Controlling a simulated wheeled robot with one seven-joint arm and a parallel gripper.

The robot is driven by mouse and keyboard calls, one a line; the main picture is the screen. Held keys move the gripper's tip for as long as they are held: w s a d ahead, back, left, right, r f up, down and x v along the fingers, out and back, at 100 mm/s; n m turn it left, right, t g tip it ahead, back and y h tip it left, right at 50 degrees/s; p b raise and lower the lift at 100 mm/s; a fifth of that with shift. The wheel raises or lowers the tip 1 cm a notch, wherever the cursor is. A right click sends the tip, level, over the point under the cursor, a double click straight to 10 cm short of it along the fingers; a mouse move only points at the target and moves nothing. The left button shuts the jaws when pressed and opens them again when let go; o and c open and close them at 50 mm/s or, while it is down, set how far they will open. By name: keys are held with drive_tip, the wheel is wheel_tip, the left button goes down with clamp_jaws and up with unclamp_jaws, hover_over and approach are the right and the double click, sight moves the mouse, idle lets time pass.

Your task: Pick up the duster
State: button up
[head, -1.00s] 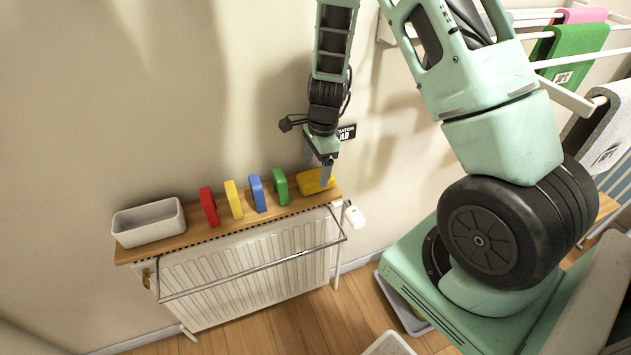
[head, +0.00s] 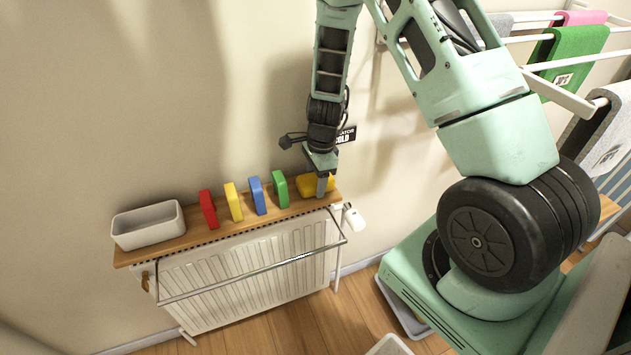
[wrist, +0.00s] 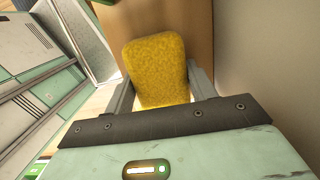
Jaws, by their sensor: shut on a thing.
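The duster, a yellow fuzzy block (head: 306,184), is at the right end of the wooden shelf (head: 205,230) above the radiator. My gripper (head: 321,188) is down at it from above, and its finger covers part of the duster in the head view. In the wrist view the yellow duster (wrist: 157,68) sits between the two grey fingers of my gripper (wrist: 160,92), one along each side. The gripper is shut on it. The duster appears to be still at shelf level; its underside is hidden.
Green (head: 280,189), blue (head: 257,195), yellow (head: 233,200) and red (head: 208,209) upright blocks stand in a row left of the duster. A white open bin (head: 150,237) is at the shelf's left end. The wall is close behind. A drying rack (head: 560,88) hangs at the right.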

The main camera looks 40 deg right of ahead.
sight(316, 179)
drive_tip(key=shift+r, duration=0.1)
drive_tip(key=shift+s+r+p, duration=0.2)
drive_tip(key=shift+r+p, duration=0.35)
drive_tip(key=shift+p, duration=0.05)
wheel_tip(316, 179, up, 6)
drive_tip(key=p, duration=0.5)
drive_tip(key=shift+f, duration=0.1)
drive_tip(key=s+a+p, duration=0.2)
drive_tip(key=s+p, duration=0.3)
drive_tip(key=s, duration=0.4)
drive_tip(key=s+a+p, duration=0.3)
drive_tip(key=s+p, duration=0.2)
drive_tip(key=s, duration=0.4)
drive_tip(key=shift+s+a+p, duration=0.25)
drive_tip(key=shift+s+p, duration=0.1)
drive_tip(key=shift+s, duration=0.05)
